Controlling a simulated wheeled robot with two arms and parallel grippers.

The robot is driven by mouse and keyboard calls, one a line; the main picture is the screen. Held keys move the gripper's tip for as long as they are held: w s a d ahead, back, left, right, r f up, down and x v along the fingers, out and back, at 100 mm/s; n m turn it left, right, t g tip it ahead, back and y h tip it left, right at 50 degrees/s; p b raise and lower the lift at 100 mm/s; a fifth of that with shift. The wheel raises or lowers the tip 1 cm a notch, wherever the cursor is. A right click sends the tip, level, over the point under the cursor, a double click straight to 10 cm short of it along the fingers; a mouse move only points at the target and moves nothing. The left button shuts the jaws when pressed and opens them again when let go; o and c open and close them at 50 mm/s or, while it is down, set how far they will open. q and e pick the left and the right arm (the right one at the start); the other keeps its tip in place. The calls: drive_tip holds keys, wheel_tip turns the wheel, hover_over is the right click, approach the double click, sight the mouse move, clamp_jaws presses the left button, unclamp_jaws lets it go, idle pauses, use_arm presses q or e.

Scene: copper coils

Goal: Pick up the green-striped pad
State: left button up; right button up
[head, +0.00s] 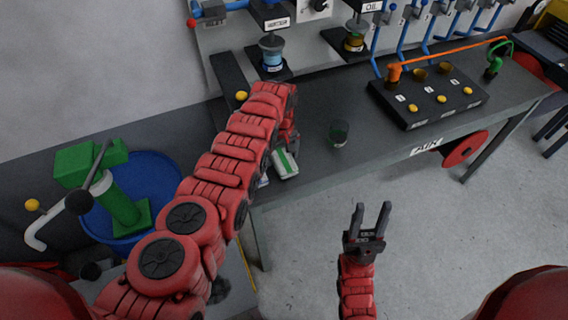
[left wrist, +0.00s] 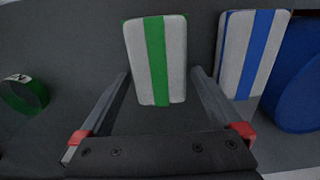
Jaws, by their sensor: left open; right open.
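The green-striped pad (head: 285,163) is a white block with a green stripe, lying on the grey bench just beside my left gripper (head: 284,143). In the left wrist view the green-striped pad (left wrist: 155,60) sits ahead of and partly between the two open fingers of my left gripper (left wrist: 157,110). A gap shows between the pad and each finger. The left gripper is open and empty; in the head view my arm hides part of it. My right gripper (head: 370,222) is open and empty over the floor in front of the bench.
A blue-striped pad (left wrist: 248,52) lies close to the right of the green one in the left wrist view. A black box with yellow buttons (head: 428,97) is farther right. A blue tub (head: 150,180) stands left.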

sight(282, 156)
use_arm(q)
drive_tip(key=c, duration=1.2)
drive_tip(key=shift+c, duration=0.2)
drive_tip(key=shift+r+p, duration=0.55)
drive_tip(key=shift+p, duration=0.1)
wheel_tip(282, 156, up, 3)
drive_tip(key=p, duration=0.5)
drive_tip(key=s+p, duration=0.1)
drive_tip(key=p, duration=0.1)
drive_tip(key=s+p, duration=0.1)
drive_tip(key=p, duration=0.1)
drive_tip(key=shift+a+r+p, duration=0.3)
drive_tip(key=shift+r, duration=0.1)
drive_tip(key=s+p, duration=0.1)
drive_tip(key=p, duration=0.2)
drive_tip(key=s+a+p, duration=0.1)
drive_tip(key=s+p, duration=0.1)
drive_tip(key=p, duration=0.1)
drive_tip(key=shift+s+p, duration=0.2)
drive_tip(key=shift+p, duration=0.1)
drive_tip(key=s, duration=0.2)
drive_tip(key=s+f+p, duration=0.1)
drive_tip(key=shift+a, duration=0.35)
drive_tip(key=s+a+r, duration=0.1)
drive_tip(key=s+a, duration=0.1)
drive_tip(key=s, duration=0.5)
